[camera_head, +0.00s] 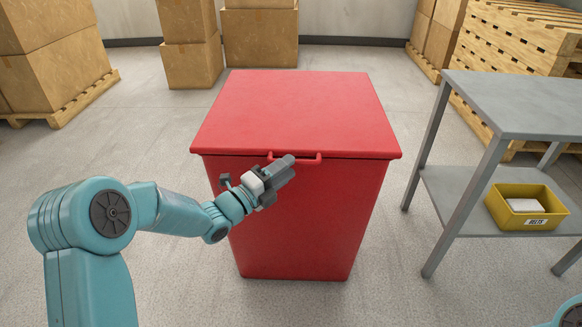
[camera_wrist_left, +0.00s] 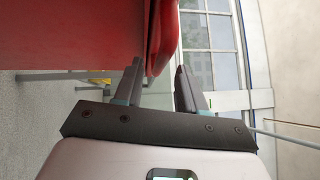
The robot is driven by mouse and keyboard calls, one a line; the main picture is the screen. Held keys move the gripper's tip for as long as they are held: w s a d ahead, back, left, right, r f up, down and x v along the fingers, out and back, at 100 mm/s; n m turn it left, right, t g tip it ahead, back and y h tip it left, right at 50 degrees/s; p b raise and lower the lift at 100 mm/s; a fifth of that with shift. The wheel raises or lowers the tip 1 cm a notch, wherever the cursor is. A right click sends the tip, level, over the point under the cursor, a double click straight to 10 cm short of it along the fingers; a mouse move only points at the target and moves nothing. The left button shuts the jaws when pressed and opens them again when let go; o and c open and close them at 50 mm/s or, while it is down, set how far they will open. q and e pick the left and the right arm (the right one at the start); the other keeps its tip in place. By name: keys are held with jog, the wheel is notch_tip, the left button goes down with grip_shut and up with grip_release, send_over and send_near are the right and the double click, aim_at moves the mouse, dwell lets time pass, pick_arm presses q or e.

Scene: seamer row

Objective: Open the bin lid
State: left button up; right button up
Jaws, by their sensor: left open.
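The red bin (camera_head: 300,215) stands upright on the floor in the head view. Its flat red lid (camera_head: 297,110) lies shut on top. A red bar handle (camera_head: 310,158) sticks out at the middle of the lid's front edge. My left gripper (camera_head: 283,170) is open at the left part of this handle and hides some of it. In the left wrist view, a red part, the handle or lid edge (camera_wrist_left: 161,40), reaches into the space between the open fingers (camera_wrist_left: 158,88). I cannot tell whether they touch it. My right gripper is out of view.
A grey metal table (camera_head: 520,105) stands to the right, with a yellow bin (camera_head: 540,222) labelled "BELTS" on its lower shelf. Cardboard boxes (camera_head: 260,38) and pallets stand behind and to the left. The floor around the bin is clear.

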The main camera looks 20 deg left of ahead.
pick_arm(q)
jog(key=shift+x, duration=1.2)
grip_shut()
